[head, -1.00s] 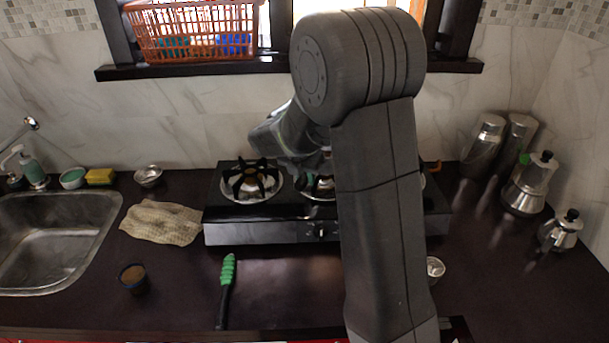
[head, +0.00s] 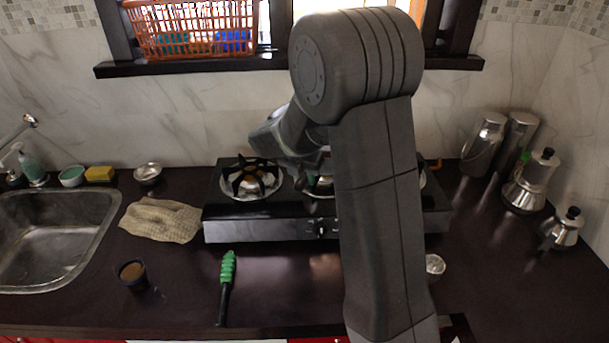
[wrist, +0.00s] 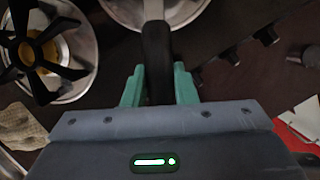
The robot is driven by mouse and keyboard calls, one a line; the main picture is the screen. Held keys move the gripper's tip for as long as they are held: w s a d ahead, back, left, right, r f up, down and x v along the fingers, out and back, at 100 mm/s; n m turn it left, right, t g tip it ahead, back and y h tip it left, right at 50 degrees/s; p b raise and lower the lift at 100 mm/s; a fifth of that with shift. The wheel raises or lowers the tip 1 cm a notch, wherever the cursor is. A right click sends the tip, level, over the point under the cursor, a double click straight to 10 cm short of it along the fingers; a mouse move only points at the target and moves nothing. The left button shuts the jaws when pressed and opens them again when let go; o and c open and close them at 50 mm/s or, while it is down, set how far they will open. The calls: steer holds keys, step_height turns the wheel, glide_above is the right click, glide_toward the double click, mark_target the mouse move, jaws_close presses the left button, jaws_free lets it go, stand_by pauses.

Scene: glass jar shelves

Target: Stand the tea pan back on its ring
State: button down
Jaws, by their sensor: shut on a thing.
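My gripper (wrist: 158,84) is shut on the black handle (wrist: 157,45) of the tea pan, with a green finger on each side. The handle runs up the wrist view over curved silver metal at the top edge. I cannot tell whether that metal is the pan's body or a burner dish. The black stove (head: 265,228) stands against the wall. Its left ring (head: 250,180) is bare, with black prongs, and it also shows in the wrist view (wrist: 37,45). In the head view my arm hides the pan and most of the middle and right rings.
A cloth (head: 160,220) lies left of the stove. A green-handled tool (head: 227,285) and a small dark cup (head: 132,273) are in front. Moka pots (head: 530,180) and metal canisters (head: 484,145) stand right. A sink (head: 45,240) is far left.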

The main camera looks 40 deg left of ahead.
steer(key=c, duration=1.1)
jaws_free()
steer(key=c, duration=0.4)
steer(key=shift+o, duration=0.2)
steer(key=shift+r, duration=0.15)
steer(key=shift+p+v, duration=1.7)
steer(key=shift+v, duration=2.4)
